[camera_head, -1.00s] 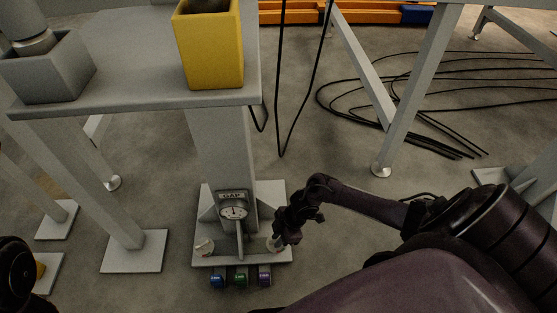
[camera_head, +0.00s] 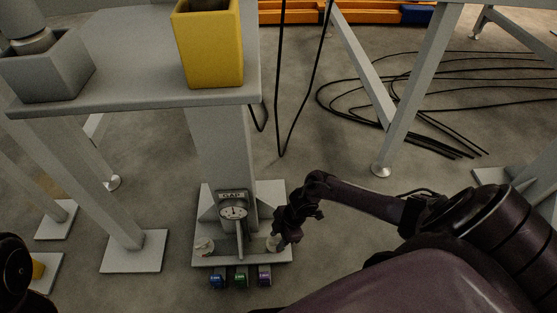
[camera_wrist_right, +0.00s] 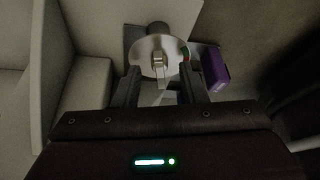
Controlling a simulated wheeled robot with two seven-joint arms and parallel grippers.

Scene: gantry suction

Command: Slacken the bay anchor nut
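A grey post foot with a base plate (camera_head: 212,259) stands on the floor, with a round dial marked GAP (camera_head: 233,212) on it. A pale anchor fitting (camera_head: 204,246) sits at the plate's left front. My right gripper (camera_head: 276,242) is low at the right front corner and partly covers the fitting there. My left gripper is not seen.
Blue (camera_head: 217,281), green (camera_head: 241,278) and purple (camera_head: 265,276) pieces stick out at the plate's front edge; the purple one also shows right of the fingers (camera_wrist_right: 215,68). A table with a yellow bin (camera_head: 210,50) is overhead. Black cables (camera_head: 440,90) lie on the floor.

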